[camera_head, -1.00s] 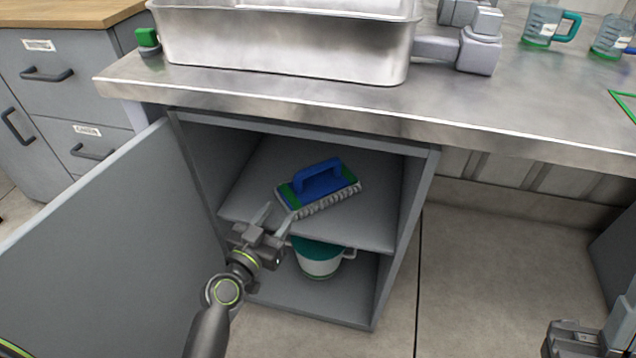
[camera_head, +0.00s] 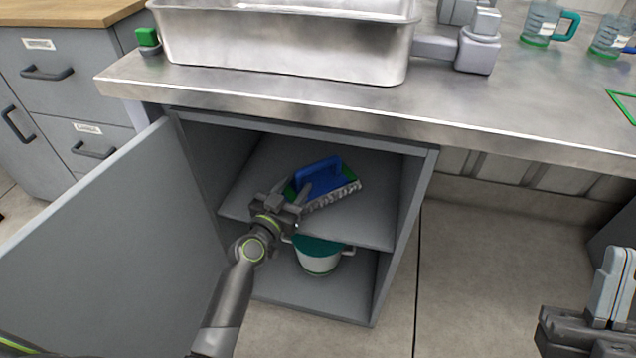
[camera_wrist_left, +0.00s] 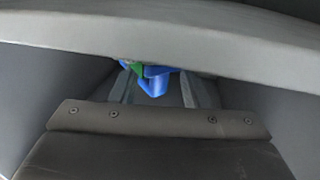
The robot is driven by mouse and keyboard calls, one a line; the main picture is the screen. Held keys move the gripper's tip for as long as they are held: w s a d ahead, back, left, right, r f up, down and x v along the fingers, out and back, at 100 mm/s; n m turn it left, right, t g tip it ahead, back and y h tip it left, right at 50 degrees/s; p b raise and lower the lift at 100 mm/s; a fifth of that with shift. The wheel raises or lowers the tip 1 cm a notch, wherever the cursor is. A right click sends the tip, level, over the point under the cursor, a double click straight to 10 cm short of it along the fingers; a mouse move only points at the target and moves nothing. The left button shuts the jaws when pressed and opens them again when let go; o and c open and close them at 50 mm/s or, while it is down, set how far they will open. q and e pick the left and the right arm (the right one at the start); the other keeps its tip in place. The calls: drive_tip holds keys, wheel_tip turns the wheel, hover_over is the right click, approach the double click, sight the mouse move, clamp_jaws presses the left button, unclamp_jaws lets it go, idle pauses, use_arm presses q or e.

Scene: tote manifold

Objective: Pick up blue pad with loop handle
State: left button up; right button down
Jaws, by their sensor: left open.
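The blue pad with loop handle (camera_head: 338,181) lies on the upper shelf of the open cabinet, its blue loop upward, with green on its top and grey bristly edges below. My left gripper (camera_head: 293,189) is open at the pad's near left side and covers part of it. In the left wrist view, the blue handle (camera_wrist_left: 154,82) shows between the two fingers of the left gripper (camera_wrist_left: 158,92). I cannot tell if the fingers touch it. My right gripper (camera_head: 612,285) is at the right edge, far from the pad, with its fingers partly cut off.
The cabinet door (camera_head: 110,245) stands open on the left. The shelf (camera_head: 370,224) has free room right of the pad. A white pot with a green lid (camera_head: 318,257) stands below. The steel countertop (camera_head: 300,100) overhangs the opening and bears a metal tub (camera_head: 290,45).

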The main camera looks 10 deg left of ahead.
use_arm(q)
clamp_jaws()
idle(0.4)
